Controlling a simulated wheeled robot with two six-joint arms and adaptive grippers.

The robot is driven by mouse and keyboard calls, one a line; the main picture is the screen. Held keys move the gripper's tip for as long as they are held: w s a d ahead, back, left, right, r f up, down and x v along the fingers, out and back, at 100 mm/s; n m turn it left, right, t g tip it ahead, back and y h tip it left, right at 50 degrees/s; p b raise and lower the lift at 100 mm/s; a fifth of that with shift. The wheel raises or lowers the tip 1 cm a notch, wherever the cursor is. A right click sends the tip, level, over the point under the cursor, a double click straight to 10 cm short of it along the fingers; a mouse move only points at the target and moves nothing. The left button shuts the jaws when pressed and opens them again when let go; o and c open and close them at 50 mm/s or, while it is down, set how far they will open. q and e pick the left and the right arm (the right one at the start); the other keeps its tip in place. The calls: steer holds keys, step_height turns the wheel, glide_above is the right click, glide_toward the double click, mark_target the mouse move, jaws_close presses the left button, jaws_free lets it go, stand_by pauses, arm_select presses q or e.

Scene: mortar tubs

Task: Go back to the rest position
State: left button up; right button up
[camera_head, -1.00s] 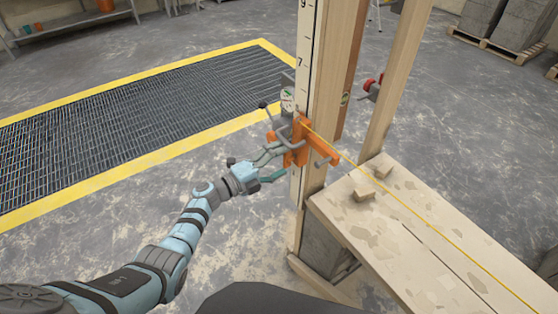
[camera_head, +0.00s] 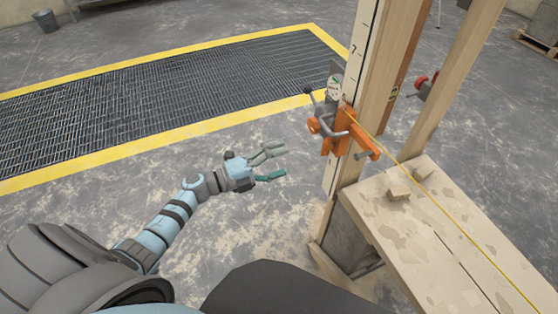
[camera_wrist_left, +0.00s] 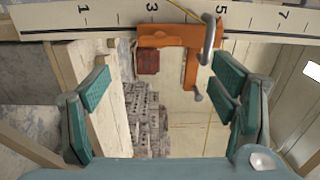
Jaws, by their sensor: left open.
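My left gripper (camera_head: 276,164) is open and empty in the head view, over the bare floor to the left of the wooden post. Its green-padded fingers stand wide apart in the left wrist view (camera_wrist_left: 165,110). The orange clamp (camera_head: 338,134) sits on the wooden post (camera_head: 372,90) with a yellow line running from it to the lower right. The clamp also shows in the left wrist view (camera_wrist_left: 178,36), beyond the fingers and apart from them, below a ruled strip with numbers (camera_wrist_left: 110,18). My right gripper is not in view.
A wooden bench top with loose blocks (camera_head: 430,250) stands at the lower right. A floor grating with a yellow border (camera_head: 180,88) lies at the left and back. A grey bucket (camera_head: 45,21) stands at the far left. The floor between grating and post is clear.

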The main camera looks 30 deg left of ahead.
arm_select(q)
steer(key=w+a+f+n+t+y, duration=0.1)
steer(key=a+f+n+t+y, duration=0.1)
steer(key=a+f+n+y, duration=1)
steer(key=s+a+f+n+g+y, duration=0.2)
steer(key=s+f+n+g, duration=0.5)
steer(key=s+f, duration=0.55)
steer(key=s+d+f+n+g, duration=0.2)
steer(key=s+f, duration=0.3)
steer(key=s, duration=0.5)
steer(key=s+d+f+n+g+h, duration=0.1)
steer(key=s+d+f, duration=0.4)
steer(key=s, duration=0.6)
steer(key=s+d+f+n+g, duration=0.3)
steer(key=s+f, duration=0.3)
steer(key=s, duration=0.5)
steer(key=shift+s+d+n+g+h, duration=0.2)
steer(key=shift+d+n+g+h, duration=0.1)
steer(key=shift+d+g, duration=0.4)
